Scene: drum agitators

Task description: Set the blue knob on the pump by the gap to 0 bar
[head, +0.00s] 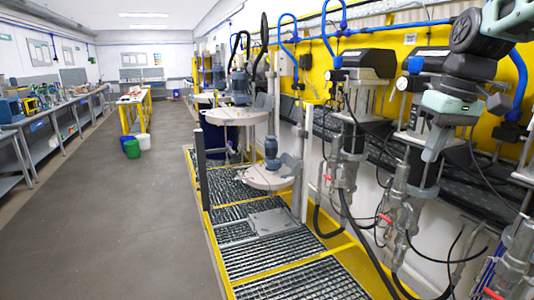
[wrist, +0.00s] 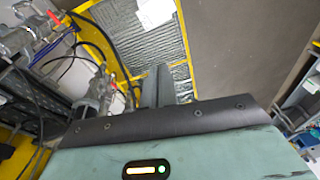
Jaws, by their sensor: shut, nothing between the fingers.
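Pumps with black tops stand along the yellow wall at the right of the head view. The left pump (head: 368,64) has a small blue knob (head: 337,62) on its left side. The pump right of it (head: 425,60) has a similar blue knob (head: 415,65). I cannot tell which pump is the one by the gap, nor read a bar setting. My gripper (head: 430,158) is shut and empty, pointing down in front of the right pump, apart from both knobs. Its grey fingers show in the wrist view (wrist: 157,86). No blue knob is clear there.
Hoses and pipes with red-handled valves (head: 327,178) hang below the pumps. A yellow-edged grating (head: 270,252) lies in front. A drum agitator (head: 270,175) and a dark post (head: 201,170) stand left of the pumps.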

